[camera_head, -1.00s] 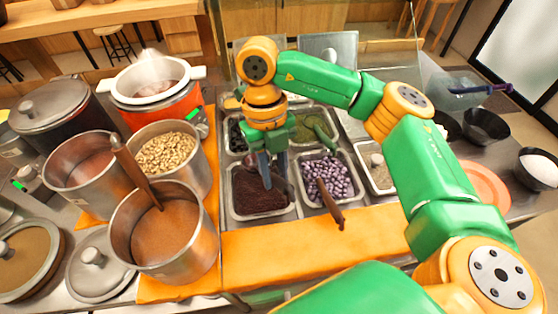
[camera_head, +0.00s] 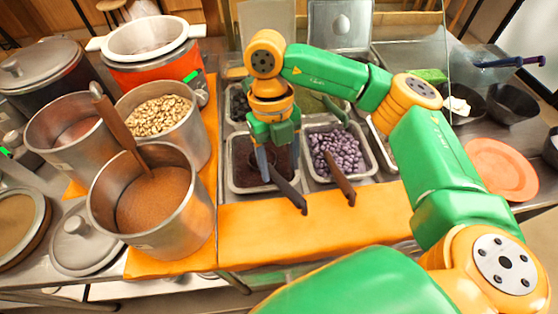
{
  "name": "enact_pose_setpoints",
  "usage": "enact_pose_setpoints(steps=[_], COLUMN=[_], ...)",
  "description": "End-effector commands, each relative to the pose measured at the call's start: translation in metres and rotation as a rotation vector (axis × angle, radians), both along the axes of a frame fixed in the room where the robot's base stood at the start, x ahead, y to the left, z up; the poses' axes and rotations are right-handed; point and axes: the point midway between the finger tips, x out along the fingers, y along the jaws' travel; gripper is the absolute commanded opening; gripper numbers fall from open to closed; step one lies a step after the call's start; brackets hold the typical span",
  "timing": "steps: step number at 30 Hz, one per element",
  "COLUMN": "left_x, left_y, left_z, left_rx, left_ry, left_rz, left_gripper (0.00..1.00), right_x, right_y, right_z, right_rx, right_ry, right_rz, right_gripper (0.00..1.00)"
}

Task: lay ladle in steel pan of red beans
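The steel pan of red beans (camera_head: 238,180) is in the front row of pans, filled with dark red beans (camera_head: 248,172). A ladle with a dark handle (camera_head: 291,194) lies in it, its handle sticking out over the front right rim. The ladle's bowl is mostly hidden by my gripper. My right gripper (camera_head: 277,163) points down just above this pan, at the upper end of the visible handle. Its fingers look apart, with one on each side of the handle end. My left gripper is not in view.
To the right is a pan of purple beans (camera_head: 338,150) with a brown-handled ladle (camera_head: 340,180). A tall pot of brown paste (camera_head: 150,215) with its own ladle stands at left. The orange counter strip (camera_head: 320,232) in front is clear. Black bowls (camera_head: 512,103) stand at right.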

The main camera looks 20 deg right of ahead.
Motion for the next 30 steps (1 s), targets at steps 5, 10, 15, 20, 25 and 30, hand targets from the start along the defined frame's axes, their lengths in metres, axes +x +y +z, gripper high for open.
enact_pose_setpoints(steps=[5,10,15,20,25,30], left_x=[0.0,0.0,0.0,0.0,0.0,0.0], left_y=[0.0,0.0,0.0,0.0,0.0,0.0], left_z=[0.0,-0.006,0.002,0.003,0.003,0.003], left_rx=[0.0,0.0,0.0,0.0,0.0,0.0], left_ry=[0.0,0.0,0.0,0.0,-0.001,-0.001], left_rz=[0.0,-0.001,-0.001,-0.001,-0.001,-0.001], left_gripper=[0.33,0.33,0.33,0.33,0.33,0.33], right_x=[0.0,0.006,0.013,0.015,0.015,0.014], right_y=[0.0,0.001,0.0,0.0,0.0,0.0], right_z=[0.0,0.021,0.06,0.07,0.07,0.069], right_rx=[0.0,0.001,-0.002,0.0,0.0,0.0], right_ry=[0.0,-0.005,-0.004,-0.001,0.0,0.0], right_rz=[0.0,0.0,-0.002,0.0,0.001,0.0], right_gripper=[0.64,0.64,0.64,0.64,0.64,0.64])
